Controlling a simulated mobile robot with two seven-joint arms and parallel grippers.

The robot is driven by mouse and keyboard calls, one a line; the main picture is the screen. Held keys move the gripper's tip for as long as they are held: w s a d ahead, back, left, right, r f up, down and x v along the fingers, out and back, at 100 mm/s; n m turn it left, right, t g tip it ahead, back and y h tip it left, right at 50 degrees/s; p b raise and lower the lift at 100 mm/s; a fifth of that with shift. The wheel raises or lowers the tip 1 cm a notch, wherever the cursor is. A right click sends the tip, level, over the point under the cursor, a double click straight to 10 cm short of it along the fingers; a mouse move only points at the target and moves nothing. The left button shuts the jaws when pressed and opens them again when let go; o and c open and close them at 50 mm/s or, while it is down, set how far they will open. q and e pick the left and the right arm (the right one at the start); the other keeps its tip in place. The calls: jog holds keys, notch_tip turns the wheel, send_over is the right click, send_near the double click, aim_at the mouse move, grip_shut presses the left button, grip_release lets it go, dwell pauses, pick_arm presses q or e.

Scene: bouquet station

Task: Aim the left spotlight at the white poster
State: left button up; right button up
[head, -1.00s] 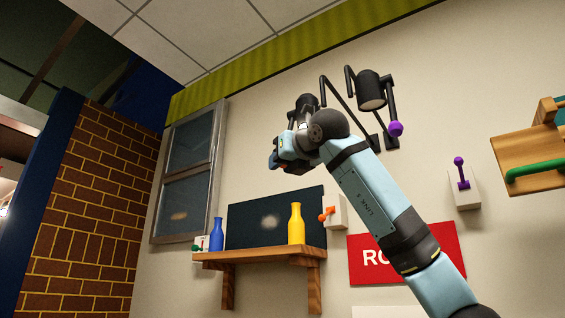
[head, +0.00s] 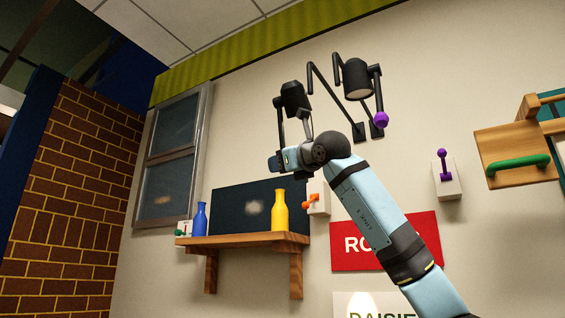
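The left spotlight (head: 292,95) is a black can-shaped lamp on a wall bracket, in the upper middle of the head view. My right gripper (head: 276,162) is just below it, pointing left. Its fingers are small and dark, and I cannot tell whether they are open or touch the lamp's lower parts. Any knob on this lamp is hidden. The white poster (head: 345,305) is at the bottom edge, cut off, with the letters "DAISIE" partly showing. A bright patch of light lies on it. My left gripper is not in view.
The right spotlight (head: 356,78) has a purple knob (head: 381,118). A red poster (head: 345,258) is partly behind my arm. A wooden shelf (head: 243,240) holds a blue bottle (head: 199,219) and a yellow bottle (head: 280,211). A purple lever switch (head: 446,180) is on the right wall.

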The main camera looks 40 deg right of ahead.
jog(key=shift+o, duration=0.2)
jog(key=shift+s, duration=0.1)
jog(key=shift+s+f, duration=0.15)
jog(key=shift+s, duration=0.15)
jog(key=s+f+b, duration=0.1)
jog(key=s+b, duration=0.2)
jog(key=s, duration=1)
jog(key=shift+a+f, duration=0.2)
jog(key=shift+f, duration=0.2)
